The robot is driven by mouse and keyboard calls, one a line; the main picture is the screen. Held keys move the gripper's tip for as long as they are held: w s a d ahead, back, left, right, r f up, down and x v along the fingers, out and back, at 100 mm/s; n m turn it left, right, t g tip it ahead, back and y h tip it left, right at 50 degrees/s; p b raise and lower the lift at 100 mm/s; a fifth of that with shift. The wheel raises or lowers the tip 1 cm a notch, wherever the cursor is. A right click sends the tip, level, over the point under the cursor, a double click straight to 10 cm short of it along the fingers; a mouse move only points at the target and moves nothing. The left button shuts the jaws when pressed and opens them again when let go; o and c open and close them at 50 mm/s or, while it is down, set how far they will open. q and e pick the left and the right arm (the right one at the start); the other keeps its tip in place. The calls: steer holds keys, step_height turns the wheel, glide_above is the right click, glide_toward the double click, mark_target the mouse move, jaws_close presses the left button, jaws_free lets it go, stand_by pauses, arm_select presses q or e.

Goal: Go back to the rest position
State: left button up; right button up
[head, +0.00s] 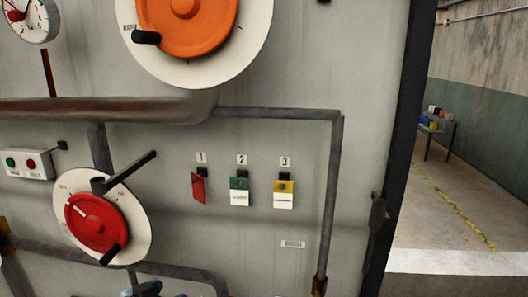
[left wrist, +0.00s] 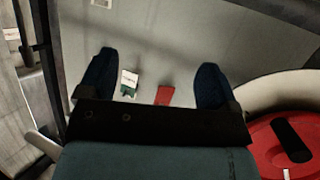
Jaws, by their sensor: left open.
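My left gripper (left wrist: 157,60) is open in the left wrist view, its two dark blue fingers spread apart with nothing held between them. It faces the grey metal panel (head: 230,135). A red tag (left wrist: 165,95) and a green-and-white tag (left wrist: 128,82) show in the gap between the fingers, on the panel behind. At the bottom edge of the head view a small dark blue part (head: 145,289) shows; it may be my left gripper, but too little is visible to be sure. My right gripper is in neither view.
The panel carries a red dial (head: 95,222), an orange dial (head: 186,22), a gauge (head: 30,18), pipes (head: 280,113) and a button box (head: 25,163). Red, green and yellow tags hang under numbers 1 to 3. Open floor (head: 430,225) and a small table (head: 436,132) lie right.

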arm_select(q)
steer(key=s+d+f+n+y, duration=0.1)
steer(key=s+f+y, duration=0.1)
steer(key=s+f, duration=0.9)
steer(key=s+d+f+n+g+y, duration=0.1)
steer(key=s+d+f+n+y, duration=0.1)
steer(key=s+f, duration=1)
steer(key=s, duration=0.3)
steer(key=shift+y, duration=0.3)
